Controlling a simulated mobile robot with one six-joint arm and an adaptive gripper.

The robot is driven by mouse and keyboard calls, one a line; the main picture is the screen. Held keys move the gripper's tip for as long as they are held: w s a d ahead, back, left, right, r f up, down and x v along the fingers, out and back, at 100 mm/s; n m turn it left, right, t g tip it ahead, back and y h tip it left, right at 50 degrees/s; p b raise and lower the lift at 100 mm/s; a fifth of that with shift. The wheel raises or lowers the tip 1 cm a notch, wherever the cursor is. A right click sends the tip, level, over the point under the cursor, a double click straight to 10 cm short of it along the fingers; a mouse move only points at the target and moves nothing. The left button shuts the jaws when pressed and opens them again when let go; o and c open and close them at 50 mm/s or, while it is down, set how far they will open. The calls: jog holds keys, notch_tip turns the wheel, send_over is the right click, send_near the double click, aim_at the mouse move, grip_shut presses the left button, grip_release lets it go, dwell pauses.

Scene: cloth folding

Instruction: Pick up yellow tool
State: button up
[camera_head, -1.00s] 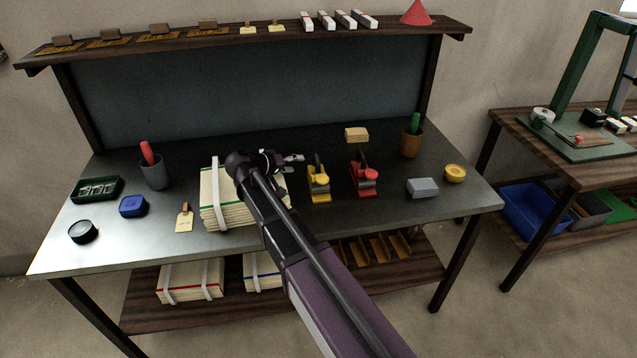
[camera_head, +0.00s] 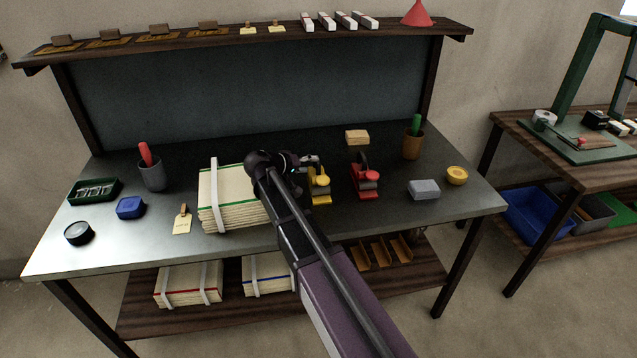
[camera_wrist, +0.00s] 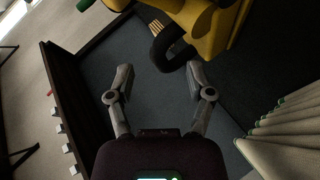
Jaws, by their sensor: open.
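The yellow tool (camera_head: 320,184) stands upright on the grey table, right of the bound cloth stack. My gripper (camera_head: 312,161) is at its upper left, and my wrist hides part of the tool's top. In the wrist view the yellow tool (camera_wrist: 218,30) fills the top, with a dark curved handle just beyond the fingertips. My gripper (camera_wrist: 158,75) is open there, its two grey fingers spread apart with nothing between them. I cannot tell whether a finger touches the handle.
A strapped cloth stack (camera_head: 232,195) lies close left of the yellow tool, and its layers (camera_wrist: 285,120) show in the wrist view. A similar red tool (camera_head: 364,178) stands to the right. A grey block (camera_head: 424,190) lies farther right. The table front is clear.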

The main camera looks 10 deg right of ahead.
aim_at(317, 164)
jog(key=shift+b+x, duration=0.7)
jog(key=shift+x, duration=1.35)
jog(key=shift+r, duration=0.1)
grip_shut()
